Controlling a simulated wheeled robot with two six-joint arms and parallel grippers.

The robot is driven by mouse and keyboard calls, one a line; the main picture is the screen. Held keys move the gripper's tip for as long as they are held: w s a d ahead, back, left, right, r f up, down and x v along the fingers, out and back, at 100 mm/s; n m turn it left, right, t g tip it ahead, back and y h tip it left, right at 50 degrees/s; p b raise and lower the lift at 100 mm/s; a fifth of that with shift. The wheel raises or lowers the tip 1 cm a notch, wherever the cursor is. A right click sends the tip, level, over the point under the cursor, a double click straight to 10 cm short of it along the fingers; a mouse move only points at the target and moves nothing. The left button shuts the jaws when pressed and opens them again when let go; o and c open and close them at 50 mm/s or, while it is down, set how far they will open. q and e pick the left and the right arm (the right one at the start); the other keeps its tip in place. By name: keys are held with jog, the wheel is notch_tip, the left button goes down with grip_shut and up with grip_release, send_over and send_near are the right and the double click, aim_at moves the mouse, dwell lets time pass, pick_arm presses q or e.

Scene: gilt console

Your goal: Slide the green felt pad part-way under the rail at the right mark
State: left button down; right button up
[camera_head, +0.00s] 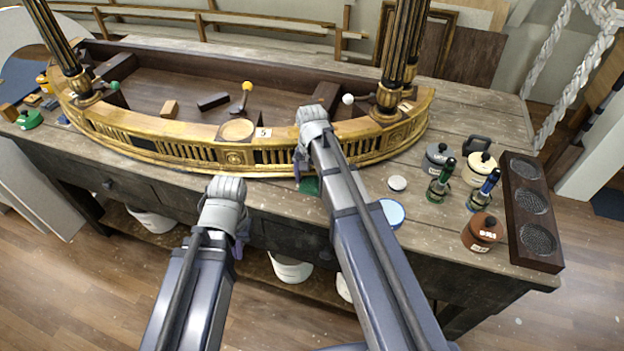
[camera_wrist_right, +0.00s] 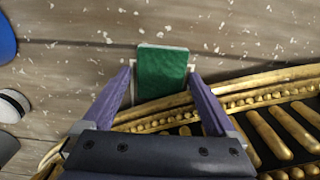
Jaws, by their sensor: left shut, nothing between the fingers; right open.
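The green felt pad (camera_head: 309,186) lies flat on the worktop at the front of the gilt rail (camera_head: 185,147), partly hidden by my right arm. In the right wrist view the pad (camera_wrist_right: 160,72) sits between the spread fingers, with pale mark lines beside it. Its lower end meets the rail's edge (camera_wrist_right: 165,107); I cannot tell whether any of it is underneath. My right gripper (camera_head: 300,172) is open, its fingers either side of the pad, with no clear grip. My left gripper (camera_head: 239,246) is shut and empty in front of the table edge, its fingertips mostly hidden.
Pots, two green and blue bottles (camera_head: 441,180) and a dark tray with round wells (camera_head: 516,166) stand further right. Gilt columns (camera_head: 396,60) rise from the console.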

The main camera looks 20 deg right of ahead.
aim_at(311, 181)
jog(key=shift+w+r, duration=0.1)
jog(key=shift+w, duration=0.25)
notch_tip(311, 181, up, 7)
jog(key=p, duration=0.7)
jog(key=shift+s, duration=0.1)
jog(key=shift+s+r+p, duration=0.15)
jog(key=shift+r+p, duration=0.25)
jog(key=shift+p, duration=0.15)
jog(key=shift+f, duration=0.1)
jog(key=shift+s, duration=0.1)
jog(key=shift+s+a, duration=0.2)
jog(key=s+a+n, duration=0.5)
jog(key=s, duration=0.3)
jog(key=s+a+n+h, duration=0.1)
jog(key=s+a+n, duration=0.4)
jog(key=s, duration=0.4)
jog(key=shift+a+n, duration=0.3)
jog(key=shift+a, duration=0.5)
